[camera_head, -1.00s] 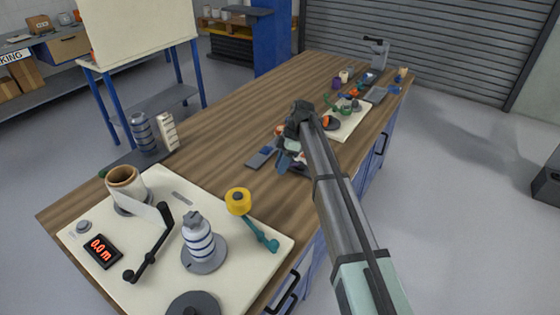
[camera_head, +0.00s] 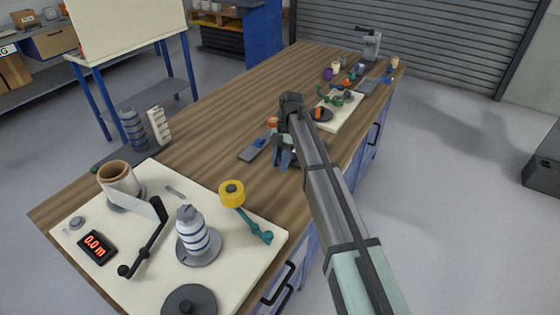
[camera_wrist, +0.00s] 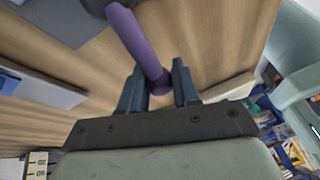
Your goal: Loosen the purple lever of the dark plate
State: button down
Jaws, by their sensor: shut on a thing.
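The purple lever (camera_wrist: 141,45) shows in the wrist view, running from the top edge down between my fingers. My gripper (camera_wrist: 158,84) is shut on its lower end, one blue-grey finger on each side. The lever's upper end meets a dark rounded part (camera_wrist: 94,7) at the top edge, mostly out of frame. A dark grey flat surface (camera_wrist: 42,22) lies at top left; I cannot tell if it belongs to the same plate. In the head view my gripper (camera_head: 284,159) points down at the middle of the bench, and the arm and gripper hide the lever.
A grey plate with a blue block (camera_head: 251,151) lies left of my gripper. A cream board (camera_head: 346,113) with a dark disc and orange lever is behind. The near cream panel (camera_head: 213,275) carries rollers, a crank and a yellow-topped arm. Bare wood (camera_head: 190,150) lies left.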

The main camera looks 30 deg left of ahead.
jog(key=c, duration=0.8)
grip_release()
jog(key=shift+c, duration=0.2)
jog(key=shift+v, duration=0.9)
jog(key=shift+w+a+r, duration=0.2)
jog(key=shift+w+r, duration=0.45)
jog(key=shift+w, duration=0.25)
jog(key=w, duration=0.3)
jog(key=w+a, duration=0.1)
jog(key=w, duration=0.6)
jog(key=shift+a, duration=0.25)
jog(key=shift+w+f, duration=0.1)
jog(key=shift+w, duration=0.25)
